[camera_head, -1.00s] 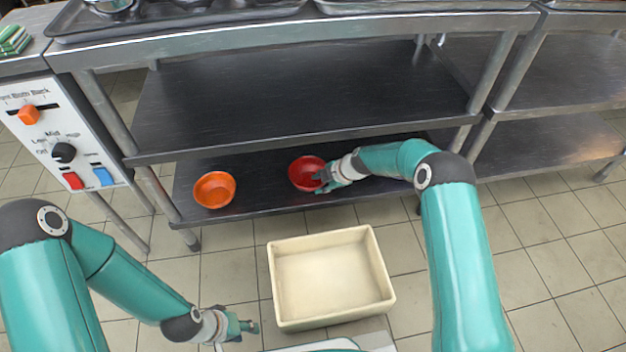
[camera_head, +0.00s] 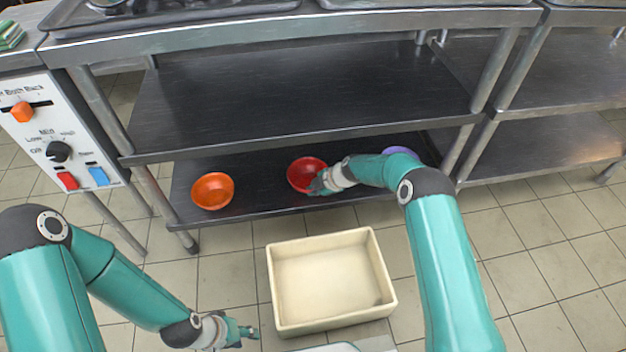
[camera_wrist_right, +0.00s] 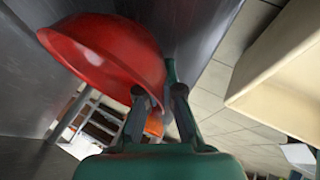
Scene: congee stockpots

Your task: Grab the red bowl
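The red bowl (camera_head: 303,172) sits on the lower dark shelf in the head view. It looms large at the upper left of the right wrist view (camera_wrist_right: 105,52). My right gripper (camera_head: 318,186) is at the bowl's near right edge. In the right wrist view its two fingers (camera_wrist_right: 158,88) are apart, with the bowl's rim at the left finger and partly between them. Contact is hard to judge. My left gripper (camera_head: 250,332) hangs low over the floor, left of the cream bin, away from the bowls; its finger opening is too small to tell.
An orange bowl (camera_head: 212,190) sits left of the red one on the lower shelf (camera_head: 255,198). A purple bowl (camera_head: 400,152) is partly hidden behind my right arm. A cream bin (camera_head: 330,280) stands in front. The upper shelf (camera_head: 300,95) overhangs the bowls.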

